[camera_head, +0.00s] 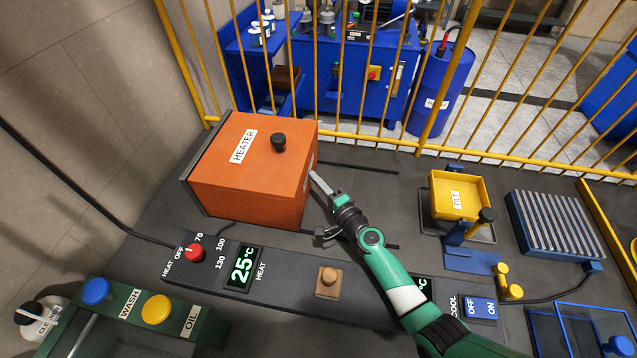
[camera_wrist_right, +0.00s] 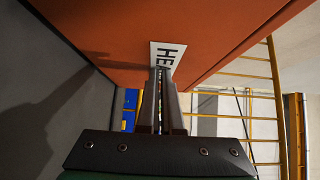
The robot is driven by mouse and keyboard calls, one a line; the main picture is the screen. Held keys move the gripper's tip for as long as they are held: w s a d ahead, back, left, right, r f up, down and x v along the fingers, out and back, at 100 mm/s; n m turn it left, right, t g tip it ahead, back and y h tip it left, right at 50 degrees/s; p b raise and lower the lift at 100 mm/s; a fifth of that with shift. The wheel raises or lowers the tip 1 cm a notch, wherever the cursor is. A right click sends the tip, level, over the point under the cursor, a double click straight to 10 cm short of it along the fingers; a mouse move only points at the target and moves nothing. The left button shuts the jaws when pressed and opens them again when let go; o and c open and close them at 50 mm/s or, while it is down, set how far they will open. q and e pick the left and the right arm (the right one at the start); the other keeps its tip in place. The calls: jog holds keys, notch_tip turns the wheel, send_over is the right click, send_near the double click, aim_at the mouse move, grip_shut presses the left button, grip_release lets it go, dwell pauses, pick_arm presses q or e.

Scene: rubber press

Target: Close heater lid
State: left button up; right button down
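The orange heater lid (camera_head: 250,190) is a box-shaped cover with a HEATER label and a black knob (camera_head: 279,142) on top. It sits level at the left end of two dark rails, its left side close along a dark grey end plate (camera_head: 212,148). My right gripper (camera_head: 318,180) is at the lid's right side, fingers pointing at it. In the right wrist view the fingers (camera_wrist_right: 161,75) are together and empty, tips at the white label on the orange face (camera_wrist_right: 110,35). Whether the tips touch is hard to tell. My left gripper is not in view.
A control panel (camera_head: 300,283) with a red heat knob and a 25 °C display lies in front. A yellow tilt tray (camera_head: 457,198) and a ribbed blue block (camera_head: 557,225) stand to the right. A yellow fence (camera_head: 480,148) runs behind. The bench between the rails is clear.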

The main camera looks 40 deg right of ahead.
jog(key=s, duration=0.4)
jog(key=s+a+p, duration=0.1)
jog(key=s, duration=0.2)
jog(key=s+a+p, duration=0.1)
jog(key=s, duration=0.3)
jog(key=shift+s+a, duration=0.1)
jog(key=shift+s, duration=0.2)
jog(key=shift+w, duration=0.1)
